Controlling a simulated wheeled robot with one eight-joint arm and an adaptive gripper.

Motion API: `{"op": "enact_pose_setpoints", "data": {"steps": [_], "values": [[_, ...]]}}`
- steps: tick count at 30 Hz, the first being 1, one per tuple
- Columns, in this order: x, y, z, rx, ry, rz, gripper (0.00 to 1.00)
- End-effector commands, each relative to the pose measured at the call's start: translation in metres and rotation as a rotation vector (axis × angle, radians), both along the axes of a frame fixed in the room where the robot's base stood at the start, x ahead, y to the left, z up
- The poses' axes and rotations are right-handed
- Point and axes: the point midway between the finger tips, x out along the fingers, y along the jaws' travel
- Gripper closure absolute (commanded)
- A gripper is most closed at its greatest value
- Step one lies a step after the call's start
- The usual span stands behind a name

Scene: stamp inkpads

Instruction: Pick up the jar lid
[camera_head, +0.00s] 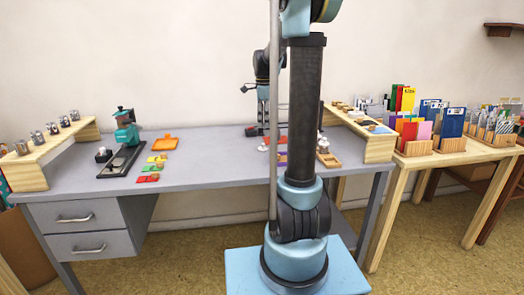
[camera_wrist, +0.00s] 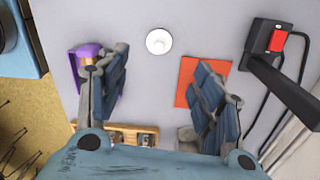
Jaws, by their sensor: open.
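A small white round piece with a raised centre, which looks like the jar lid (camera_wrist: 159,41), lies on the grey desk in the wrist view. It also shows small in the head view (camera_head: 262,148), left of my arm column. My gripper (camera_wrist: 163,62) is open and empty above the desk. Its two fingers stand wide apart, and the white piece shows beyond and between their tips, touching neither. In the head view my column hides much of the gripper and the desk under it.
A purple inkpad (camera_wrist: 84,58) lies by the left finger and an orange-red pad (camera_wrist: 187,84) by the right finger. A wooden tray (camera_wrist: 117,130) is close below. A black-and-red power block (camera_wrist: 268,38) with cables sits at right. The desk (camera_head: 215,160) is clear in the middle.

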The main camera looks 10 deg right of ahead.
Motion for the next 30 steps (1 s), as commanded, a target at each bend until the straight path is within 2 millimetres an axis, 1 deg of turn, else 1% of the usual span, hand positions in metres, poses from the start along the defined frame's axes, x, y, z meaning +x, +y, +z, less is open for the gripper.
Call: {"op": "enact_pose_setpoints", "data": {"steps": [1,3,9,12,17,20,27,30], "values": [[0.000,0.000,-0.009,0.000,0.000,0.000,0.39],[0.000,0.000,-0.021,0.000,0.000,0.000,0.39],[-0.001,0.000,-0.049,0.000,0.000,0.001,0.39],[-0.002,0.000,-0.057,0.000,0.000,0.001,0.39],[-0.003,0.000,-0.064,0.000,0.000,0.001,0.39],[-0.003,0.001,-0.074,0.000,0.000,0.001,0.39],[-0.004,0.002,-0.104,0.000,0.000,0.000,0.39],[-0.005,0.002,-0.111,0.000,0.000,0.000,0.39]]}}
